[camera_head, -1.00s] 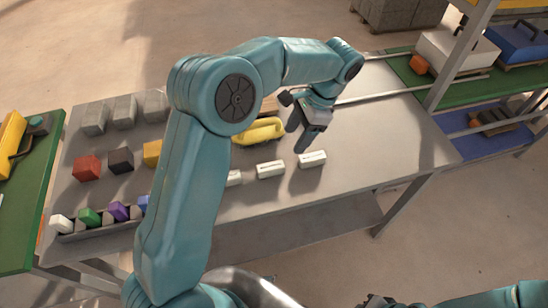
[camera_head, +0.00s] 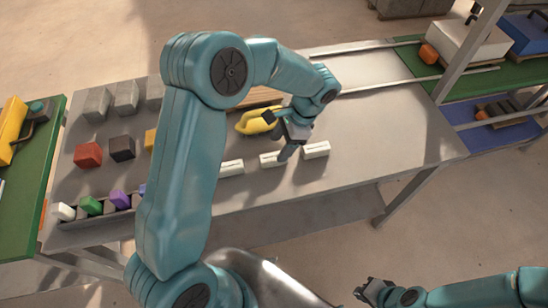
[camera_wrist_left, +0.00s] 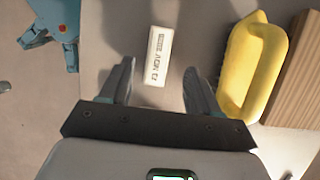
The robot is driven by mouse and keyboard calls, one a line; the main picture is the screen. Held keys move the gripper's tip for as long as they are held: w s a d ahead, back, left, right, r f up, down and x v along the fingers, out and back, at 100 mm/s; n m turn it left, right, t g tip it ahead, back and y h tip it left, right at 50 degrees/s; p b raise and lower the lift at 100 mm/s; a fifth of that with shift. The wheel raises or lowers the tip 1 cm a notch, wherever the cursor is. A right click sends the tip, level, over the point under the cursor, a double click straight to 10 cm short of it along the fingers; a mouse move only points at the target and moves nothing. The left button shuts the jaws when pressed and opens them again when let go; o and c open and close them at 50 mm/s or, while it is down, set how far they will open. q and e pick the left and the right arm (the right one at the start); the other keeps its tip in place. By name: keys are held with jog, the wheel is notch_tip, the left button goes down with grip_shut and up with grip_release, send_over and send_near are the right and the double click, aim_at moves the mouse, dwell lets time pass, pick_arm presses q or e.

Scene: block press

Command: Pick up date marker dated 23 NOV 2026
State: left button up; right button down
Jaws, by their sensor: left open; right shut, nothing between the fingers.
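Three white date markers lie in a row on the grey table: a left one (camera_head: 231,168), a middle one (camera_head: 268,160) and a right one (camera_head: 316,149). My left gripper (camera_head: 286,152) is open and empty above the middle marker, partly covering it. In the left wrist view, one white marker (camera_wrist_left: 158,56) lies ahead of and between the open fingers (camera_wrist_left: 158,82), apart from both. Its print shows "NOV"; the digits are too small to read surely. My right gripper (camera_head: 372,290) is shut and empty at the lower right, away from the table.
A yellow-handled brush (camera_head: 252,121) lies just behind the markers; it is close right of the marker in the wrist view (camera_wrist_left: 252,65), beside a wooden board (camera_wrist_left: 298,75). Red (camera_head: 88,155) and dark (camera_head: 122,149) blocks stand at left. The table's right part is clear.

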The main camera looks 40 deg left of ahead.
aim_at(275, 156)
pick_arm(q)
jog(key=x, duration=0.4)
jog(key=shift+s+d+f, duration=0.1)
jog(key=shift+f, duration=0.25)
jog(key=c, duration=1.1)
jog(key=shift+o, duration=0.2)
